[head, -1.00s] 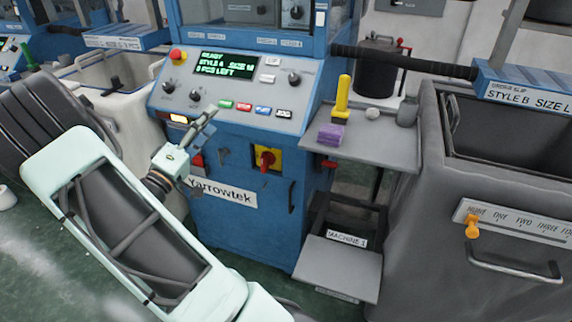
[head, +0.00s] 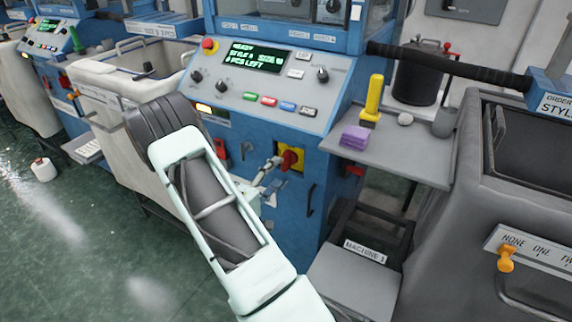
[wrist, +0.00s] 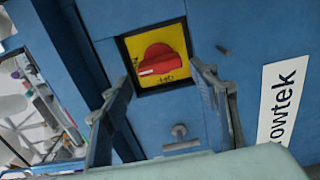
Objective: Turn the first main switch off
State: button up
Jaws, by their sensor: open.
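The main switch is a red rotary knob (head: 288,160) on a yellow plate (head: 297,175), on the front of the blue machine below its control panel. In the wrist view the red knob (wrist: 160,62) sits on the yellow plate (wrist: 176,35), its flat grip bar lying roughly across the picture. My gripper (head: 268,172) is just left of the switch in the head view. In the wrist view my gripper (wrist: 163,80) is open and empty, its fingers spread wider than the knob and below it, apart from it. The lettering on the plate is too small to read.
The control panel (head: 262,82) with a lit display is above the switch. A grey shelf (head: 420,163) with a yellow-handled tool (head: 374,98) and purple block (head: 354,137) juts out at right. A step labelled MACHINE 1 (head: 366,251) is below. A pale bin (head: 135,100) stands left.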

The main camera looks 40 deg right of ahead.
aim_at(283, 165)
jog(key=x, duration=0.6)
jog(key=shift+d, duration=0.15)
jog(key=shift+c, duration=0.3)
jog(key=c, duration=0.8)
